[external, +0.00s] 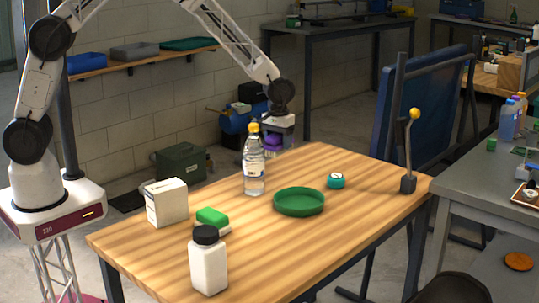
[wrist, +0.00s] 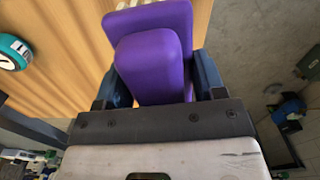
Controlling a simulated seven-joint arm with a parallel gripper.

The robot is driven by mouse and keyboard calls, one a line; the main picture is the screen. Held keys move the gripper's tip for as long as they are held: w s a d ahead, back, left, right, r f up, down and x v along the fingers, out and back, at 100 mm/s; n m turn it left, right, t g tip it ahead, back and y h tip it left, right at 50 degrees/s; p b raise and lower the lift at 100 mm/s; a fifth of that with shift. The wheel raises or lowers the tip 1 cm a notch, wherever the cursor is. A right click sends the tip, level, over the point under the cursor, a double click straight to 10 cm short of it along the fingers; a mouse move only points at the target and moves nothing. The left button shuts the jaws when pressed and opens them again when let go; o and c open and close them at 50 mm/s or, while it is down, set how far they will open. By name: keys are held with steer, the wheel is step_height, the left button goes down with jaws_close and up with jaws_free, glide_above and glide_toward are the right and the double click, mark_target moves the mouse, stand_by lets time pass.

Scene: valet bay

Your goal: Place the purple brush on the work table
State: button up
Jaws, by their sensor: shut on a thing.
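The purple brush (wrist: 152,62) is between the fingers of my gripper (wrist: 158,88) in the wrist view, and the gripper is shut on it. In the external view my gripper (external: 275,138) is at the far edge of the wooden work table (external: 190,262), behind the clear bottle. A bit of the purple brush (external: 273,141) shows there, partly hidden by the bottle. The wrist view shows the brush near the table edge (wrist: 80,50), with floor to the right. I cannot tell whether the brush touches the table.
The table holds a yellow-capped bottle (external: 254,165), a green dish (external: 299,203), a teal round gauge (external: 336,180), a green-topped brush or sponge (external: 212,219), a white box (external: 166,202), a black-capped white bottle (external: 208,262) and an upright lever (external: 409,150). The front right of the tabletop is clear.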

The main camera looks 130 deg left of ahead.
step_height(320, 180, up, 18)
steer(key=w+d+r+n, duration=0.1)
steer(key=w+d+n, duration=0.2)
steer(key=d, duration=0.8)
steer(key=w+d+r+n, duration=0.1)
steer(key=w+d+n, duration=0.1)
steer(key=d, duration=0.9)
steer(key=w+d+r+n, duration=0.1)
steer(key=w+d+n, duration=0.2)
steer(key=d, duration=0.8)
steer(key=s+d+f+n, duration=0.1)
steer(key=s+d+n, duration=0.25)
steer(key=d, duration=0.65)
steer(key=s+d+f+n, duration=0.15)
steer(key=s+d, duration=0.25)
steer(key=d, duration=0.5)
steer(key=s+d+f+n, duration=0.1)
steer(key=s+d+n, duration=0.25)
steer(key=d, duration=0.65)
steer(key=f, duration=1.7)
steer(key=shift+s+d+f, duration=0.1)
steer(key=shift+s+f, duration=0.15)
steer(key=shift+f, duration=0.1)
steer(key=shift+w, duration=0.2)
